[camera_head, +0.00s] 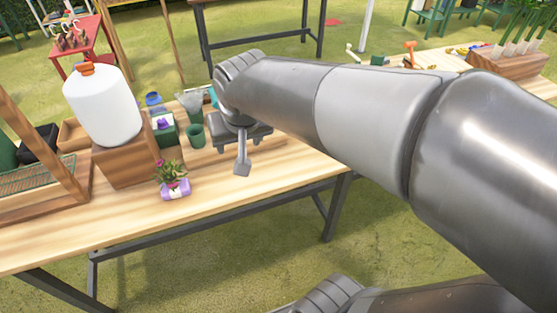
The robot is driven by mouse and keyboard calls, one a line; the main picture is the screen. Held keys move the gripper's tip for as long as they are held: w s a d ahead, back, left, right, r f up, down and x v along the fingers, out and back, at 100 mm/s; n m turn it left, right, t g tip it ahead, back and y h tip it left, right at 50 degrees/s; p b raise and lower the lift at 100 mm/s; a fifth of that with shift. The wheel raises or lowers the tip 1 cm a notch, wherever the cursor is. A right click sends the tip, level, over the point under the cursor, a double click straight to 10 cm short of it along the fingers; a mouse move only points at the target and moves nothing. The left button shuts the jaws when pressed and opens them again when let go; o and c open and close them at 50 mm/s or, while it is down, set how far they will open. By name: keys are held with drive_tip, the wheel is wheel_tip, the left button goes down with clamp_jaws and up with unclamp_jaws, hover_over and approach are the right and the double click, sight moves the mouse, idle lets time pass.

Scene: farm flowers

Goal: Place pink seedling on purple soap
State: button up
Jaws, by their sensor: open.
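The pink seedling (171,172), a small leafy plant with pink flowers, is upright at the front part of the wooden table. The purple soap (176,191), a lilac block, is directly under it, and the seedling appears to rest on its top. My gripper (241,167) is to the right of them, apart from both, over the table and pointing down. It is open and I see nothing held in it. One finger shows clearly; the other is hard to make out.
A white jug (103,106) with an orange cap stands on a wooden box (126,162) left of the seedling. A green cup (195,136) and a box with a purple flower (163,124) are behind. The wooden tabletop (290,170) is clear right of my gripper.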

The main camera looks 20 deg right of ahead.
drive_tip(key=s+d, duration=0.5)
drive_tip(key=s, duration=0.5)
drive_tip(key=shift+s+r+t, duration=0.3)
drive_tip(key=shift+r, duration=0.1)
drive_tip(key=shift+d, duration=0.1)
idle(0.4)
